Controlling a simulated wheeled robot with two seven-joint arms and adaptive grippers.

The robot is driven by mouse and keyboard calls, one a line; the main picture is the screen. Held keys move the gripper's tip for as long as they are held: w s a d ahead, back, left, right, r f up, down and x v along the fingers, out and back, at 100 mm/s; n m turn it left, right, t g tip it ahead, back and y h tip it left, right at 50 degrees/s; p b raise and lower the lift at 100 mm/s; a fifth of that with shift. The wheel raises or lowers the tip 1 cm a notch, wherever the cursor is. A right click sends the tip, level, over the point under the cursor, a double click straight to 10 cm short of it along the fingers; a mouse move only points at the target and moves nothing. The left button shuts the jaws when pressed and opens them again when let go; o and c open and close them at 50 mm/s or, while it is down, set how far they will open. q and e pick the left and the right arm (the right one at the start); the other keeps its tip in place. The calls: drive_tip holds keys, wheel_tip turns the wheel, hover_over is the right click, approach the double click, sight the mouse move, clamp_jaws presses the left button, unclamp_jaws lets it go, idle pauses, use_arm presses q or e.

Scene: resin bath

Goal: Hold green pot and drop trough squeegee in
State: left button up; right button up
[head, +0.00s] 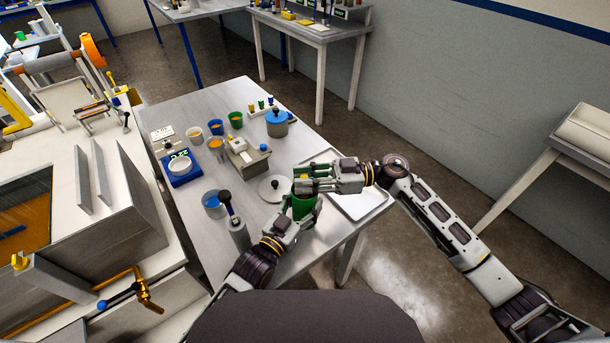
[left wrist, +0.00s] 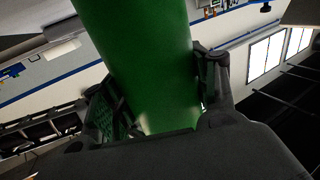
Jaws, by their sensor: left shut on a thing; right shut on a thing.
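The green pot (head: 302,208) is upright near the table's front right part. It also fills the middle of the left wrist view (left wrist: 150,65). My left gripper (head: 291,224) is shut on the pot, with a finger on each side of it in the left wrist view (left wrist: 160,115). My right gripper (head: 302,180) is at the pot's top, reaching in from the right. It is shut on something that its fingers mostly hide. I cannot tell whether this is the trough squeegee or the pot's rim. I cannot pick out the squeegee for certain.
A dark-handled tool (head: 237,232) stands left of my left gripper, beside a blue cup (head: 213,204). A shallow tray (head: 360,203) lies to the right.

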drive_tip(key=shift+f, duration=0.15)
drive_tip(key=o, duration=1.1)
drive_tip(key=shift+d, duration=0.15)
drive_tip(key=w+d, duration=0.1)
drive_tip(key=d, duration=1)
drive_tip(key=shift+d, duration=0.35)
drive_tip(key=shift+w, duration=0.1)
idle(0.4)
use_arm(q)
drive_tip(key=o, duration=0.9)
